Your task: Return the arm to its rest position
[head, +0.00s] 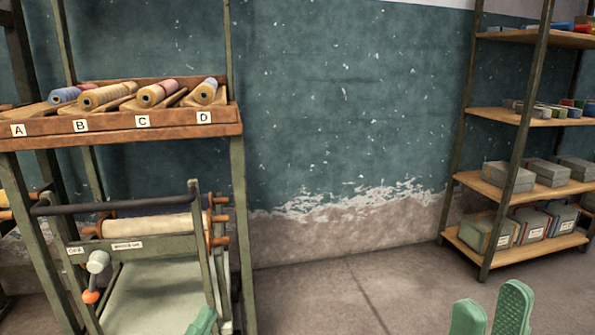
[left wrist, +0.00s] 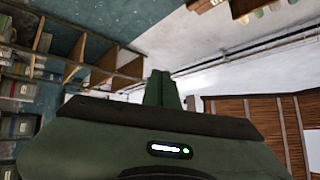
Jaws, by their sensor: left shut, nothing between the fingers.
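My left gripper (head: 203,321) shows only as a green tip at the bottom edge of the head view, in front of the green machine frame. In the left wrist view its two fingers (left wrist: 161,90) are together, with nothing between them. My right gripper (head: 490,312) stands at the bottom right of the head view. Its two green fingers are apart, and no object shows between them. The rest of both arms is out of the head view.
A wooden rack (head: 125,124) labelled A to D holds thread spools at left. Below it is a green-framed roller machine (head: 140,247) with an orange-tipped crank (head: 92,285). A shelf unit (head: 522,184) with boxes stands right. The floor (head: 350,283) between is clear.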

